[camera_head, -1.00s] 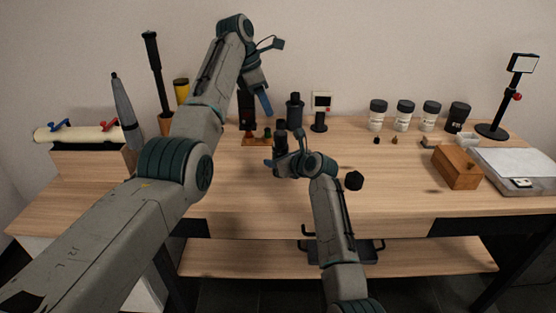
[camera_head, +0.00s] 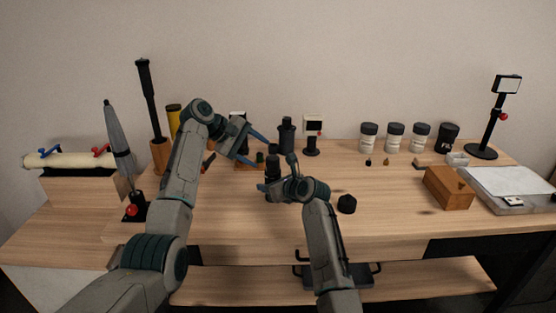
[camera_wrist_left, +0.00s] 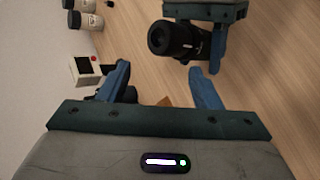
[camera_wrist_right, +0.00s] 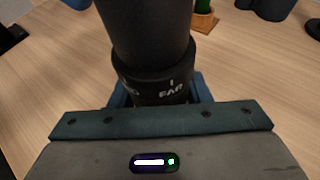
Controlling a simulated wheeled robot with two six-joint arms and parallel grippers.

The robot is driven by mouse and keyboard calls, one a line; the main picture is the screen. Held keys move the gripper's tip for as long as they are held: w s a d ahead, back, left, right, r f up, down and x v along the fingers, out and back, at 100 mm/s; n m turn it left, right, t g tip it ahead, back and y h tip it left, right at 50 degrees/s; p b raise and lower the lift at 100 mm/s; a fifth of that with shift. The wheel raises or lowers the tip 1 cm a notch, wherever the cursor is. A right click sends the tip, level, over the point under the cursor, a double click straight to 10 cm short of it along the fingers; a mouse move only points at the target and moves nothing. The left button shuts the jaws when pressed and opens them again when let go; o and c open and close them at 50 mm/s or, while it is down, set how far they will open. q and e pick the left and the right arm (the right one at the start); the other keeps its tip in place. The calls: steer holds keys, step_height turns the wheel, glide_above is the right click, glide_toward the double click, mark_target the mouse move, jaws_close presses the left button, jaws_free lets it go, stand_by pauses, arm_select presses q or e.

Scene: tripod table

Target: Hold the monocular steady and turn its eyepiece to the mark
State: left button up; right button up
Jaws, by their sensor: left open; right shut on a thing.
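The black monocular (camera_head: 273,163) stands upright above the table in my right gripper (camera_head: 268,188). In the right wrist view the monocular (camera_wrist_right: 150,35) rises from between the fingers, and a ring near them carries a white tick and the word FAR. My right gripper is shut on its lower part. My left gripper (camera_head: 257,150) is open and empty, above and behind the monocular, fingers pointing right. In the left wrist view the monocular (camera_wrist_left: 178,40) shows its round end and a white mark, beyond the open fingertips (camera_wrist_left: 160,70) and apart from them.
A black cylinder (camera_head: 287,135) and small screen stand (camera_head: 312,127) are close behind. A black knob-like piece (camera_head: 347,204) lies right of my right gripper. Several jars (camera_head: 395,137), a wooden box (camera_head: 448,187) and a tray (camera_head: 510,187) are farther right.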

arm_select(q)
steer(key=f+m, duration=0.1)
steer(key=m, duration=0.1)
steer(key=m+t+h, duration=0.6)
steer(key=m+t, duration=0.1)
steer(key=m, duration=1)
glide_toward(277, 158)
steer(key=x, duration=0.7)
steer(key=f+x, duration=0.1)
steer(key=x, duration=0.3)
steer(key=shift+w+a, duration=0.2)
steer(key=shift+w, duration=0.25)
steer(key=shift+c, duration=0.5)
steer(key=c, duration=0.9)
steer(key=shift+w+a+f+n+t+y, duration=0.1)
steer(key=shift+n+t+y, duration=0.75)
steer(key=shift+t+y, duration=0.05)
steer(key=shift+w+a+n+t+y, duration=0.1)
steer(key=shift+n+t+y, duration=0.75)
steer(key=shift+t+y, duration=0.05)
